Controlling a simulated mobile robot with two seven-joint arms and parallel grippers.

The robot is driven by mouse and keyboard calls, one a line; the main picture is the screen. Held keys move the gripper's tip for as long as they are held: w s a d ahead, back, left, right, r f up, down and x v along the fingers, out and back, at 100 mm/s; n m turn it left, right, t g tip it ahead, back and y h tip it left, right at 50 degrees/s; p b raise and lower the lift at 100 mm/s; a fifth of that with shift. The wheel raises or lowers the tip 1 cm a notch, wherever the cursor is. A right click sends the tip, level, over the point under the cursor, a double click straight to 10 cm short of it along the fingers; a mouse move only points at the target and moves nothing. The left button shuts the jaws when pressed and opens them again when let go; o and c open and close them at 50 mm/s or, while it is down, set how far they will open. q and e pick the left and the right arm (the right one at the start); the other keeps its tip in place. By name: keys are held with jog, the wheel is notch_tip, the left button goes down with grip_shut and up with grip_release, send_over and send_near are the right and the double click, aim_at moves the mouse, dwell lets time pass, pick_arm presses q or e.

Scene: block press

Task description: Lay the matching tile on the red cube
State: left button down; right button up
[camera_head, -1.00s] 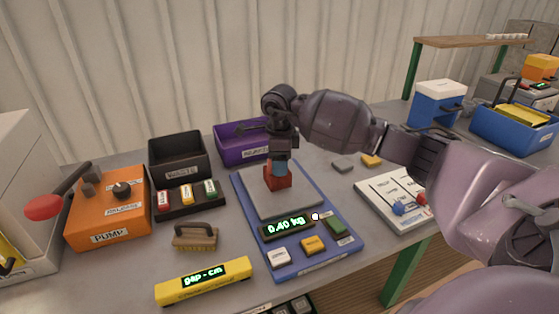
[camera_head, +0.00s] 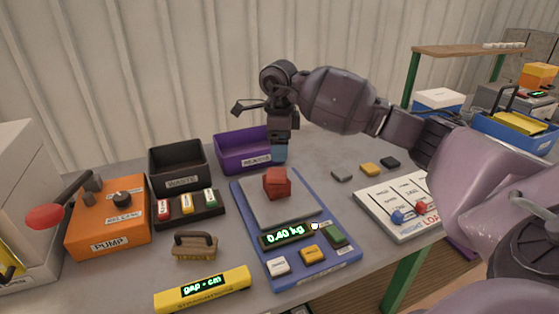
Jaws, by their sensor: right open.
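The red cube (camera_head: 276,188) sits on the grey plate of the blue scale (camera_head: 247,216). A thin red tile (camera_head: 276,174) appears to lie on top of it, slightly askew; the seam between them is small and hard to make out. Other tiles lie on the table behind right of the scale: a grey one (camera_head: 342,175), a yellow one (camera_head: 372,170) and a black one (camera_head: 390,162). My left gripper is out of view.
The scale display (camera_head: 286,235) reads 0.40 kg. Purple (camera_head: 232,143) and black (camera_head: 176,154) bins stand behind. An orange pump box (camera_head: 108,220), brush (camera_head: 194,247) and yellow gauge (camera_head: 203,289) are left. A white slider panel (camera_head: 382,207) is right.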

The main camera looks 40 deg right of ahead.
jog(key=shift+r, duration=2.2)
jog(key=shift+f, duration=0.1)
